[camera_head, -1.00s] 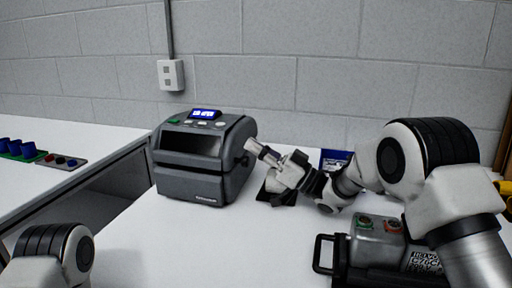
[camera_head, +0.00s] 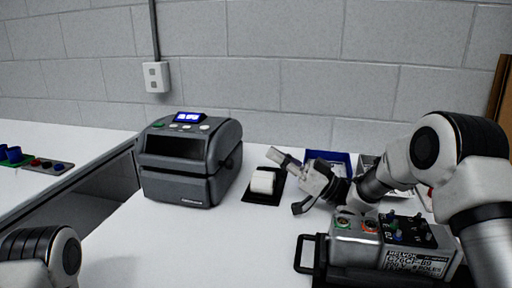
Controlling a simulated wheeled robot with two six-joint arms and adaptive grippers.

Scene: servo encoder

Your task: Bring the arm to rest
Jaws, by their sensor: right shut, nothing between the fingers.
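My right arm (camera_head: 440,165) comes in from the right, over the table and the grey control box. My right gripper (camera_head: 278,157) is shut and empty, held above the table to the right of the label printer. Its fingers point to the left and up, behind and beside the white roll in the picture. Part of my left arm (camera_head: 42,258) shows at the lower left corner; its gripper is out of view.
A dark grey label printer (camera_head: 180,185) stands on the white table (camera_head: 170,245). A white roll (camera_head: 262,182) sits on a black pad (camera_head: 262,201). A blue bin (camera_head: 338,156) stands behind my gripper. The grey control box (camera_head: 375,250) with its black handle is in front. A side table (camera_head: 60,145) holds coloured parts.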

